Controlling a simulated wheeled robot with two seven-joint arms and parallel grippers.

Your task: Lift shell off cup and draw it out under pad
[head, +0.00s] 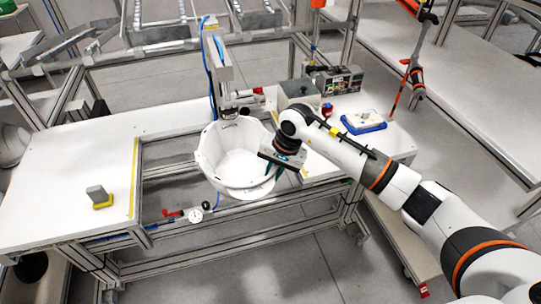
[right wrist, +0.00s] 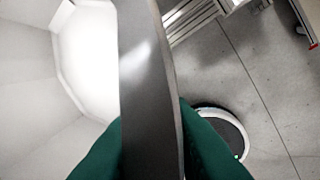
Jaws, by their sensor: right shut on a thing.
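The white shell (head: 232,160) sits in the gap of the work table, its hollow inside facing up toward the head camera. My right gripper (head: 284,172) is at the shell's right rim, with its green fingers shut on that rim. In the right wrist view, the green fingers (right wrist: 152,150) close on both sides of a grey strip of rim, with the shell's pale inside (right wrist: 50,100) to the left. A press head (head: 235,100), apparently carrying the pad, hangs over the shell's back edge. The cup is hidden, so I cannot tell if the shell touches it. My left gripper is out of view.
A grey box (head: 298,92) and a blue tray (head: 363,123) stand on the right side of the table. A gauge (head: 195,215) and red valve (head: 173,213) sit below the shell's front. A grey and yellow block (head: 98,196) is on the left top, which is otherwise clear.

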